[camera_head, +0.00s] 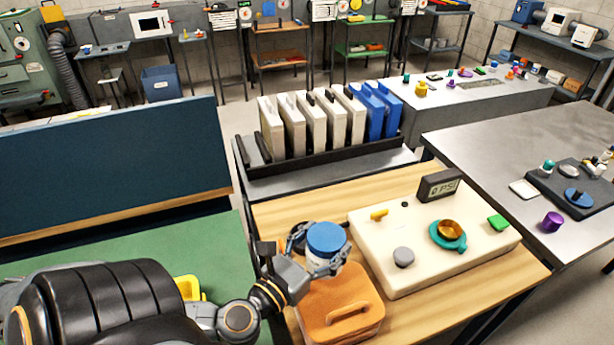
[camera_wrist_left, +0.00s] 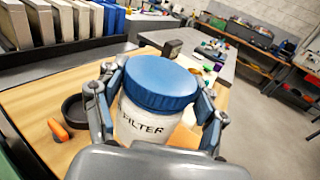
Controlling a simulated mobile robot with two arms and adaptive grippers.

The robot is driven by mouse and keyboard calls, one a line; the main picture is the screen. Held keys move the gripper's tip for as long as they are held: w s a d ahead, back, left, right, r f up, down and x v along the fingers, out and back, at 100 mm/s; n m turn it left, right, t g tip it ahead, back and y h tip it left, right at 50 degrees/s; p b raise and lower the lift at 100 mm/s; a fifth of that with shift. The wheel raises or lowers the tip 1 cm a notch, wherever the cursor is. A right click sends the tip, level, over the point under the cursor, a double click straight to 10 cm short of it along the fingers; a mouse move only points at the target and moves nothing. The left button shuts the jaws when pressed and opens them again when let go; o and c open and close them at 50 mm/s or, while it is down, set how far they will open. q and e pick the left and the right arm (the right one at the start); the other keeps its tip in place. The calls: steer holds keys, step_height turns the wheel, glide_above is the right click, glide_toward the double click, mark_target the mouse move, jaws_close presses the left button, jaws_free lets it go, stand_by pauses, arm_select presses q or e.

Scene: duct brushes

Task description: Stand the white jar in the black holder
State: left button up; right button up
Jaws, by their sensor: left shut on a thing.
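The white jar (camera_wrist_left: 143,124) has a blue screw lid and the word FILTER on its side. In the head view mostly its blue lid (camera_head: 327,239) shows. My left gripper (camera_head: 300,268) is shut around the jar, one finger on each side, as the wrist view also shows (camera_wrist_left: 158,112). The jar looks about upright; its base is hidden. The black holder (camera_wrist_left: 77,112) is a shallow round cup on the wooden table, left of the jar in the wrist view. In the head view the holder (camera_head: 298,237) is partly hidden behind the gripper and jar. My right gripper is not in view.
An orange case with a handle (camera_head: 342,322) stands in front of the jar. A cream panel (camera_head: 375,255) with knobs and a PSI display lies to the right. A rack of white and blue binder-like units (camera_head: 310,125) stands behind. Bare wood (camera_head: 285,212) shows behind the holder.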

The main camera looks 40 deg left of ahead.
mark_target(315, 227)
arm_select(q)
steer(key=a, duration=0.1)
steer(key=w+a, duration=0.1)
steer(key=a, duration=0.1)
steer(key=shift+a+r+y+b, duration=0.1)
steer(key=shift+r+y+b, duration=0.05)
steer(key=shift+y+b, duration=0.2)
steer(key=shift+w+a+f+b, duration=0.5)
steer(key=shift+w+a+f, duration=1)
steer(key=shift+a+f, duration=0.5)
steer(key=shift+w+a+f+b, duration=0.5)
steer(key=shift+w+a+f, duration=1.05)
steer(key=shift+f, duration=0.75)
steer(key=shift+w+a+f+b, duration=0.5)
steer(key=shift+w+a+f, duration=0.9)
steer(key=shift+a+f, duration=0.6)
steer(key=shift+d+f, duration=0.15)
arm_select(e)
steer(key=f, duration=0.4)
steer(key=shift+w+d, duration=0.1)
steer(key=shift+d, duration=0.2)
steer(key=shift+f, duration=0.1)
arm_select(q)
steer(key=shift+f+b, duration=0.3)
steer(key=shift+f, duration=0.05)
steer(key=o, duration=1.6)
steer(key=shift+o, duration=0.2)
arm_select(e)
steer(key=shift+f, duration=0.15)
